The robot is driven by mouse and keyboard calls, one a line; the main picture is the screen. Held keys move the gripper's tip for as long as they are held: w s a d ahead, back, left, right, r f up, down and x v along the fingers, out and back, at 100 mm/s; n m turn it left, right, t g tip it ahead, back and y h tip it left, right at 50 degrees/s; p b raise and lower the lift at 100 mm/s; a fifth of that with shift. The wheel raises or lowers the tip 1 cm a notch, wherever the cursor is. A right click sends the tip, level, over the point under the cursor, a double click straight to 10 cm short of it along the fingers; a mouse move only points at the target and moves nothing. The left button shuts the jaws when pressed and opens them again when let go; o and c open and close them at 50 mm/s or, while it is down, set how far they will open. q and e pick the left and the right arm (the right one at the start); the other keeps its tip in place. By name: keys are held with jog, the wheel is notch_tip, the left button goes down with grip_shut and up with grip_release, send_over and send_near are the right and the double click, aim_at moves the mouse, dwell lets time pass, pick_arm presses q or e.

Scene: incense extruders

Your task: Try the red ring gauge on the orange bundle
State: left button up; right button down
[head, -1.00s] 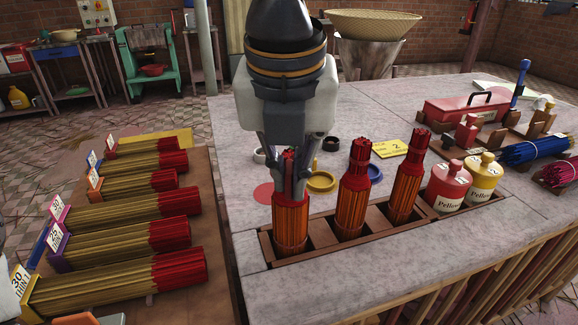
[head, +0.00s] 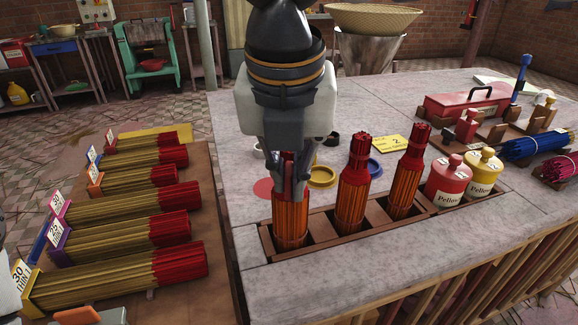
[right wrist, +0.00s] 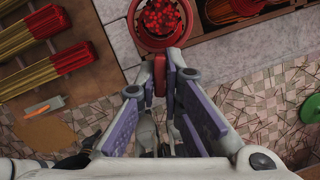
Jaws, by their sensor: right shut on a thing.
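The orange bundle (head: 290,222) stands upright in the left slot of the wooden rack (head: 322,238), its red top partly hidden by my right gripper. My right gripper (head: 288,192) points down at this bundle. In the right wrist view the red ring gauge (right wrist: 137,22) shows as a red rim around the bundle's red tips (right wrist: 160,16). My right gripper (right wrist: 160,88) is shut on the gauge's tab, with the ring beyond the fingertips. How far down the ring sits on the bundle is hidden. My left gripper is not in view.
Two more orange bundles (head: 353,190) (head: 405,180) stand in the rack, right of mine. Red (head: 446,185) and yellow (head: 483,173) pots stand beyond them. A yellow ring (head: 322,177) and a blue ring (head: 374,168) lie behind. Several bundles lie on the left table (head: 190,300).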

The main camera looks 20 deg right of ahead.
aim_at(289, 170)
jog(key=shift+f, duration=1.5)
jog(key=shift+r, duration=5.35)
jog(key=shift+f, duration=0.1)
